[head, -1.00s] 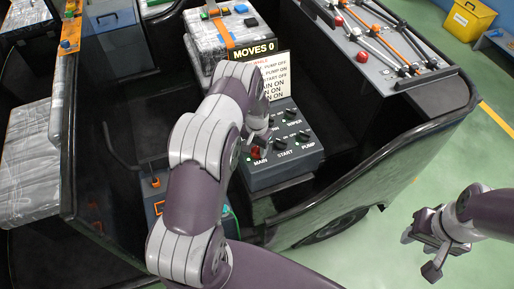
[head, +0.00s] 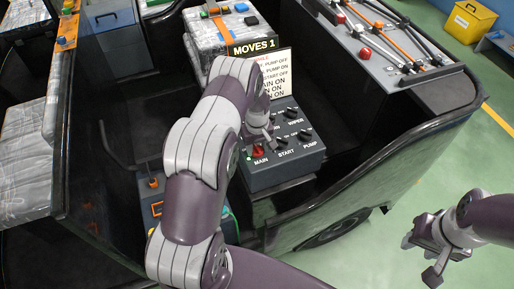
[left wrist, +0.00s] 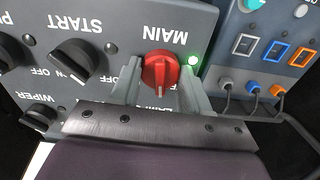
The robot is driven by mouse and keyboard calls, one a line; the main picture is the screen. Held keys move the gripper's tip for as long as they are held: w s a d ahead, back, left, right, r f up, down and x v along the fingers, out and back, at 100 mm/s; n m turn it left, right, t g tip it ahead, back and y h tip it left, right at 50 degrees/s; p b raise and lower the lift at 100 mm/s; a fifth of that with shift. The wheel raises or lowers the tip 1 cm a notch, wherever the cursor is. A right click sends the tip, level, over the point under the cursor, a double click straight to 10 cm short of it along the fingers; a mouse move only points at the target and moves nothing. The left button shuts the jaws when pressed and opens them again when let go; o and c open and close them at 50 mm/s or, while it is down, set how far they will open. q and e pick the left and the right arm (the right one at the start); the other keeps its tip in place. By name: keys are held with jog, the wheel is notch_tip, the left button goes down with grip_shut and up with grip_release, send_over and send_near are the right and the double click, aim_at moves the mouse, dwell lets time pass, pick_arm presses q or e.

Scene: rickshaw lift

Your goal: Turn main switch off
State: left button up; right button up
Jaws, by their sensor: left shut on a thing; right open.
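The main switch is a red knob (head: 259,151) labelled MAIN at the front left of the dark control box (head: 270,180). In the left wrist view the red knob (left wrist: 160,72) sits between my two fingers, which are shut on it. Its grip ridge looks about upright in that view. A green lamp (left wrist: 194,61) beside it is lit. In the head view my left gripper (head: 257,141) is at the knob, partly hidden by my left arm. My right gripper (head: 425,243) is open and empty, away over the green floor at the right.
Black START (head: 281,142), PUMP (head: 304,134) and WIPER (head: 290,114) knobs sit close by on the box. A sign (head: 277,73) headed MOVES 1 stands behind it. The dark vehicle side wall (head: 370,160) rises to the right.

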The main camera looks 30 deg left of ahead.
aim_at(258, 148)
pick_arm(q)
jog(key=n, duration=0.3)
jog(key=shift+n+b, duration=0.3)
jog(key=shift+b, duration=0.05)
jog(key=shift+d+n, duration=0.1)
jog(key=shift+n, duration=1.7)
jog(key=shift+b, duration=0.3)
jog(key=o, duration=1.1)
jog(key=shift+c, duration=0.2)
jog(key=shift+d+r, duration=0.1)
jog(key=shift+d, duration=0.05)
jog(key=shift+r, duration=0.25)
notch_tip(258, 148, up, 12)
jog(key=shift+b, duration=0.4)
